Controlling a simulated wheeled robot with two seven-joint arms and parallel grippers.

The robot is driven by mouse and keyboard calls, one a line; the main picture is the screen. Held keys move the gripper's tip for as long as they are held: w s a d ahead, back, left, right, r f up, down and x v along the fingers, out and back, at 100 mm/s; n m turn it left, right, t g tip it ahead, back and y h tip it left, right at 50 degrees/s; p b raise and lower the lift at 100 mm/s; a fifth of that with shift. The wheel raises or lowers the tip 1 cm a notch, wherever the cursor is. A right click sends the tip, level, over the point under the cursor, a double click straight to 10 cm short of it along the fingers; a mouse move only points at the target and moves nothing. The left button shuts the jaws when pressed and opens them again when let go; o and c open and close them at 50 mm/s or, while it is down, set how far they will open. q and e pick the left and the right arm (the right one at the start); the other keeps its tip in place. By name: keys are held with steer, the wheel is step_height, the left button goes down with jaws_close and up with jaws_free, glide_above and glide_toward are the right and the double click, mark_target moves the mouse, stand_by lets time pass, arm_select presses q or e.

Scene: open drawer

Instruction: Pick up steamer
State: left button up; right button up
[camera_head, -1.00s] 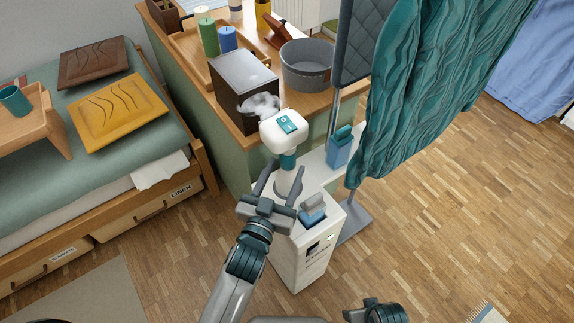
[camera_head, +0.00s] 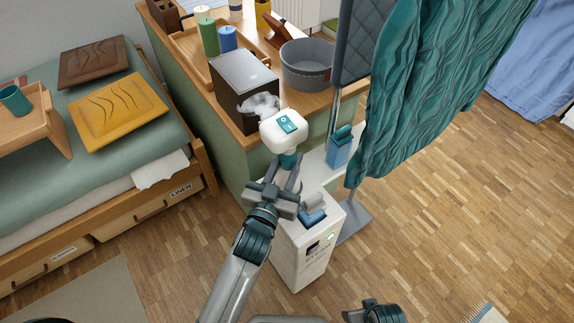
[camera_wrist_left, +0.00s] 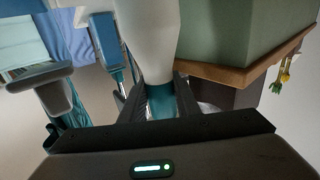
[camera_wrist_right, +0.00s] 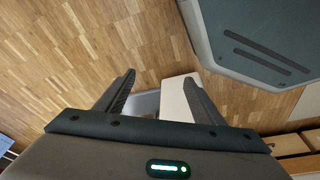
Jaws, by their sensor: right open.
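The steamer (camera_head: 284,134) has a white head with a teal switch panel and a teal neck. White steam rises at its upper left. It stands upright at the white base unit (camera_head: 305,260). My left gripper (camera_head: 286,168) has its fingers on either side of the neck, just below the head. In the left wrist view the fingers press against the teal band of the steamer (camera_wrist_left: 156,35), and the jaws look shut on it. My right gripper (camera_wrist_right: 160,85) is open and empty above the floor, apart from the steamer.
A teal curtain-like garment (camera_head: 425,90) hangs close on the right. Behind the steamer, a wooden-topped cabinet holds a dark box (camera_head: 243,90) and a grey tub (camera_head: 307,65). A bed (camera_head: 110,160) is at left. The floor at right is mostly clear.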

mark_target(288, 134)
arm_select(q)
steer(key=shift+r, duration=0.1)
jaws_close()
arm_select(e)
steer(key=shift+s, duration=0.3)
arm_select(q)
steer(key=shift+r, duration=0.55)
step_height(288, 134, up, 7)
steer(key=shift+r+p, duration=0.2)
steer(key=shift+p, duration=0.4)
steer(key=shift+r, duration=0.7)
arm_select(e)
steer(key=x, duration=0.3)
steer(key=shift+d+f, duration=0.15)
steer(key=shift+d, duration=0.1)
steer(key=shift+s, duration=0.2)
